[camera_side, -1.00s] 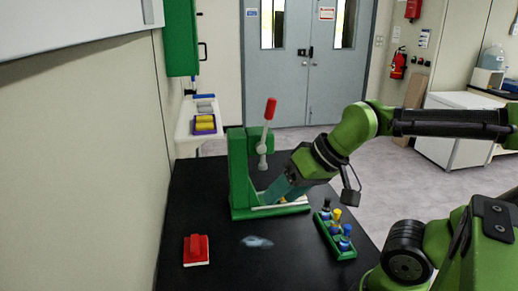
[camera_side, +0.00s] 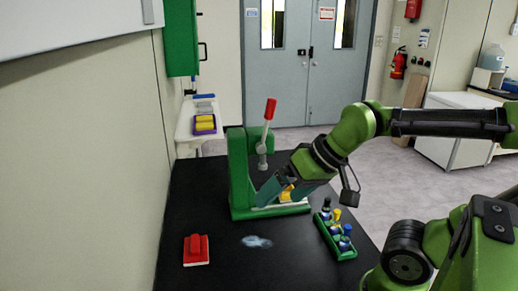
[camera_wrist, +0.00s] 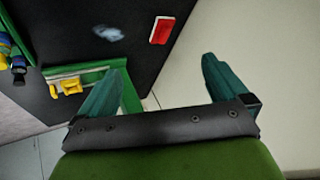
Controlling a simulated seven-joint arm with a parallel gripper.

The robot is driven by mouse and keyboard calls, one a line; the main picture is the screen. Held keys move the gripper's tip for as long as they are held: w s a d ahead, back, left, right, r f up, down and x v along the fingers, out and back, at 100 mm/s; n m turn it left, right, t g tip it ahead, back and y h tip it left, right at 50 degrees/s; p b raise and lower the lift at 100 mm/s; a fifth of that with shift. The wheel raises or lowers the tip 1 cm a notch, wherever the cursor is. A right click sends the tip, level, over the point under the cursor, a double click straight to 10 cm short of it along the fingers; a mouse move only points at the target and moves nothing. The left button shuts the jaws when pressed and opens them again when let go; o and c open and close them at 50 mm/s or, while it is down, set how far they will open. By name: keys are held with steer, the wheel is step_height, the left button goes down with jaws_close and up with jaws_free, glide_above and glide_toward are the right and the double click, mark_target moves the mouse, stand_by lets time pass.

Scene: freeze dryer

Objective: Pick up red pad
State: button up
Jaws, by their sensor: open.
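The red pad (camera_side: 196,250) lies on the black table at its front left, with a raised red grip on top and a pale lower edge. It also shows in the wrist view (camera_wrist: 161,30), near the table edge beside the wall. My gripper (camera_side: 268,196) is open and empty, at the green press in the middle of the table, well apart from the pad, which is farther left and nearer the camera. In the wrist view the two teal fingers (camera_wrist: 160,85) stand wide apart with nothing between them.
A green press (camera_side: 239,170) with a red-tipped lever stands behind my gripper, with a yellow piece (camera_side: 286,193) at its base. A green rack (camera_side: 334,240) of several vials is at the right. A whitish spill (camera_side: 257,242) lies between pad and rack. The wall borders the left.

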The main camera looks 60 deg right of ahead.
steer(key=w+a+f+g, duration=0.1)
steer(key=w+f+g, duration=0.1)
steer(key=w, duration=0.4)
steer(key=w+a+f+g, duration=0.1)
steer(key=w+a+g, duration=0.1)
steer(key=w, duration=0.4)
steer(key=m+g+h, duration=0.2)
steer(key=m+g, duration=0.1)
steer(key=m, duration=0.2)
glide_above(195, 245)
steer(key=w, duration=0.1)
step_height(195, 245, down, 4)
steer(key=f, duration=1.1)
steer(key=shift+s+a+f, duration=0.2)
steer(key=shift+a, duration=0.05)
steer(key=f, duration=0.4)
steer(key=shift+s+d+f, duration=0.2)
steer(key=shift+s+f, duration=0.1)
steer(key=shift+f, duration=0.5)
steer(key=c, duration=1.1)
